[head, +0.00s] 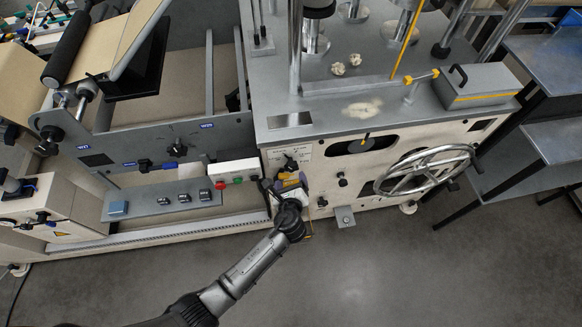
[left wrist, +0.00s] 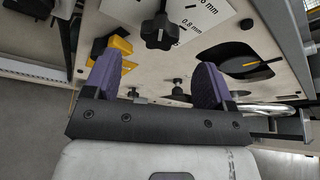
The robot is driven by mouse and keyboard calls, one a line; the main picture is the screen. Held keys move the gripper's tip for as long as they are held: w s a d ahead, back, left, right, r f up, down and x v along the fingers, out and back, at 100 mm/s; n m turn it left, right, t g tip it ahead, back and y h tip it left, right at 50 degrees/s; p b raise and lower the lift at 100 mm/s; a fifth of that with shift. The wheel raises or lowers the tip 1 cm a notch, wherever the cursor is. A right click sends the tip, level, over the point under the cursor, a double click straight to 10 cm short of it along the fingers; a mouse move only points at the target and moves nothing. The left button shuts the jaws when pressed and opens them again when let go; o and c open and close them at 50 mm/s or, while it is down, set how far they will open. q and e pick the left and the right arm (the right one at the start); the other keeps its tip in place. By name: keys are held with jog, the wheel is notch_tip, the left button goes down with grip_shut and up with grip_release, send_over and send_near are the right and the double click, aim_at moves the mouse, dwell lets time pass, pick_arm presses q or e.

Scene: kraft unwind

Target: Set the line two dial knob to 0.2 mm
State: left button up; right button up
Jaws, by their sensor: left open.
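A black lobed dial knob (left wrist: 161,31) sits on a white scale plate (left wrist: 205,14) in the left wrist view. Print ending in "8 mm" and "0.8 mm" shows beside it; the rest of the scale is cut off or hidden, and I cannot tell where the knob points. In the head view the knob (head: 291,164) is small, just above my left gripper (head: 291,181). My left gripper (left wrist: 157,66) is open and empty, its two purple pads apart. The knob lies ahead of the gap between them, apart from both. My right gripper is not in view.
Two small black knobs (left wrist: 178,88) (left wrist: 132,93) sit lower on the panel. A yellow and black part (left wrist: 115,46) is by the left pad. A dark window (left wrist: 240,62) and a handwheel (head: 425,170) are to the right. The floor (head: 370,270) in front is clear.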

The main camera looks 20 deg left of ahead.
aim_at(291, 169)
pick_arm(q)
jog(key=b+x, duration=0.1)
jog(key=x, duration=0.5)
jog(key=shift+w+f, duration=0.15)
jog(key=shift+w, duration=0.05)
jog(key=shift+w+a+f+b, duration=0.2)
jog(key=shift+w+a+b, duration=0.15)
jog(key=shift+w, duration=0.25)
jog(key=shift+c, duration=0.3)
jog(key=c, duration=0.9)
jog(key=shift+o, duration=0.2)
